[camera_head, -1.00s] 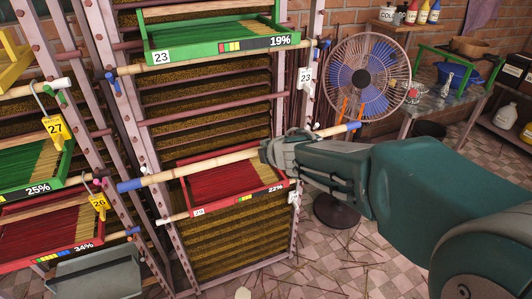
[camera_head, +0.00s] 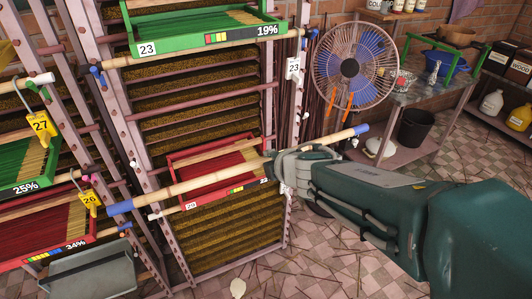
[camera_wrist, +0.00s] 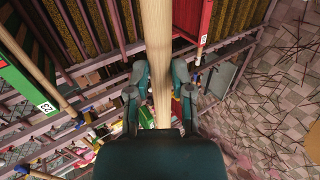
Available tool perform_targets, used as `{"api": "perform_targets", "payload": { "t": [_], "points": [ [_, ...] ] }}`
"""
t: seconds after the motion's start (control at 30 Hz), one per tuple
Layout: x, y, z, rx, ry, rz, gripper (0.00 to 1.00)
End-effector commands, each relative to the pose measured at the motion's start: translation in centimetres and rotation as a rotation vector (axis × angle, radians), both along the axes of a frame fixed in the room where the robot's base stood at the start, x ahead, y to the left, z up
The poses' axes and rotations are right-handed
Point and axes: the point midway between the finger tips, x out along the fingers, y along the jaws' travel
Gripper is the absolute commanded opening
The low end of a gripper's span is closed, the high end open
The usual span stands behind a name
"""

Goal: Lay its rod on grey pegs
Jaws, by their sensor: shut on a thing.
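A pale bamboo rod (camera_head: 200,183) with blue ends is gripped near its middle by my gripper (camera_head: 276,166). It slants up to the right in front of the rack, and its left part crosses the front of a red tray. In the wrist view the rod (camera_wrist: 155,50) runs between the two fingers (camera_wrist: 160,100), which close on it from both sides. The rack's left post (camera_head: 115,130) carries small pegs and rods along its edge. I cannot tell which pegs are the grey ones.
The red tray (camera_head: 222,158) of sticks sits behind the rod. A green tray (camera_head: 200,38) marked 23 is above it. Yellow tags 27 (camera_head: 40,127) and 26 (camera_head: 90,199) hang at left. A fan (camera_head: 352,68) and a metal table (camera_head: 425,98) stand at right.

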Motion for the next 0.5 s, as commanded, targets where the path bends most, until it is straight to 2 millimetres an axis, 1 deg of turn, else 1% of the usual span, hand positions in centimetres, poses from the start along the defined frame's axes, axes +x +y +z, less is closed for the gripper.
{"api": "perform_targets", "payload": {
  "t": [0.5],
  "points": [
    [-3.9,-2.2,0.1,0.001,-0.002,-0.001,0.00]
  ]
}}
